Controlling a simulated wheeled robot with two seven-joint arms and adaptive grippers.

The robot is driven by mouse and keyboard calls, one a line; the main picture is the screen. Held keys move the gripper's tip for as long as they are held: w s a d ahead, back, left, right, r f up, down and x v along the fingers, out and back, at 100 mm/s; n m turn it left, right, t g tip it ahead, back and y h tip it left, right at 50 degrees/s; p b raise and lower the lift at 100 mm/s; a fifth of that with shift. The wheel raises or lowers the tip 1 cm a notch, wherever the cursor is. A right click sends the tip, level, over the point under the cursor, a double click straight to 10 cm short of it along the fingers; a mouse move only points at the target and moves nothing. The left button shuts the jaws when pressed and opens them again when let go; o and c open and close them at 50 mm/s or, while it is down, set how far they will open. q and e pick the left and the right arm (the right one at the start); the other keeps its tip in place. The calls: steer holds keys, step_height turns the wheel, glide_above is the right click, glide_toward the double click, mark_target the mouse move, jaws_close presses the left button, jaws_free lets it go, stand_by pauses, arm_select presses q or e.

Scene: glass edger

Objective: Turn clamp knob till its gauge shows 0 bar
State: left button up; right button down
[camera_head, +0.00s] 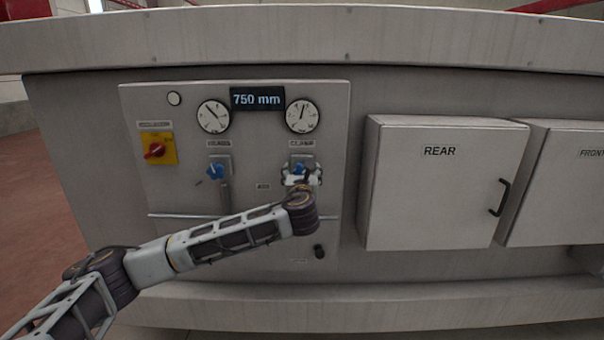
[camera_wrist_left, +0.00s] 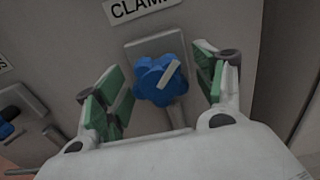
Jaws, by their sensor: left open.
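The clamp knob (camera_wrist_left: 157,80) is blue and lobed, with a pale pointer bar on it. In the left wrist view it sits on a grey plate under a label reading CLAM. It also shows in the head view (camera_head: 298,169), partly hidden by my gripper. My left gripper (camera_wrist_left: 162,88) is open, with its green-padded fingers on either side of the knob, apparently not touching it. In the head view the gripper (camera_head: 299,178) is in front of the panel. The clamp gauge (camera_head: 302,115) is a round white dial above; its needle points up, slightly right. Its scale is too small to read.
A second blue knob (camera_head: 215,171) sits left, under another gauge (camera_head: 214,116). A display (camera_head: 257,98) reads 750 mm. A red switch on yellow (camera_head: 156,149) is farther left. A cabinet marked REAR (camera_head: 440,190) stands out at right. A thin rail (camera_head: 180,216) crosses below the knobs.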

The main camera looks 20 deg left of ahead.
arm_select(q)
steer(key=c, duration=1)
steer(key=shift+c, duration=0.2)
steer(key=shift+n, duration=0.3)
